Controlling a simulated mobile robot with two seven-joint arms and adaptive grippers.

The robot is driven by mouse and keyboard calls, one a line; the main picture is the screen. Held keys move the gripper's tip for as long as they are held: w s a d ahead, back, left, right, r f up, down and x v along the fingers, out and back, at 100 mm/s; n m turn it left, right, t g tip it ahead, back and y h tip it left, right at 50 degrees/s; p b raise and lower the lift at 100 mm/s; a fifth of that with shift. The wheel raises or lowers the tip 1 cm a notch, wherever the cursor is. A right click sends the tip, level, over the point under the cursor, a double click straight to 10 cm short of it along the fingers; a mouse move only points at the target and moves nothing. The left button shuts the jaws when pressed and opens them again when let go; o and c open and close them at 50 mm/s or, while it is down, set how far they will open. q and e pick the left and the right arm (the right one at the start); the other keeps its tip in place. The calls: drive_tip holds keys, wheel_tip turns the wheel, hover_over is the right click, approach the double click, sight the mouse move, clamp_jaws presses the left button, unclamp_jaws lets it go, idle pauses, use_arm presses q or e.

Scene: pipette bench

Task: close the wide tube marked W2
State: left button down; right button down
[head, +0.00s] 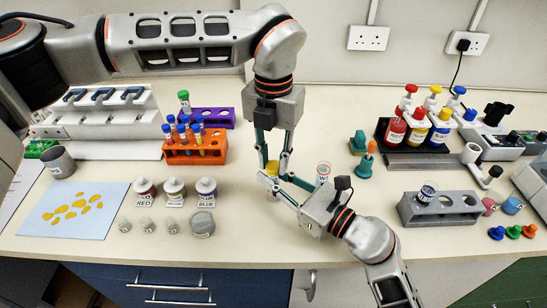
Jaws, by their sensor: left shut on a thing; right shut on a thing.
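My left gripper (273,166) reaches down from above and is shut on a small yellow piece (271,168), which looks like a cap. My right gripper (276,184) comes in from the lower right, its fingertips just below the yellow piece.
An orange rack (208,154) with small tubes stands at left, near labelled jars (174,190). Loose stoppers (513,231) lie at the right front. The bench front right of centre is fairly clear.

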use_arm(q)
drive_tip(key=c, duration=1.7)
unclamp_jaws()
wheel_tip(320, 180, up, 12)
use_arm(e)
drive_tip(key=c, duration=1.8)
unclamp_jaws()
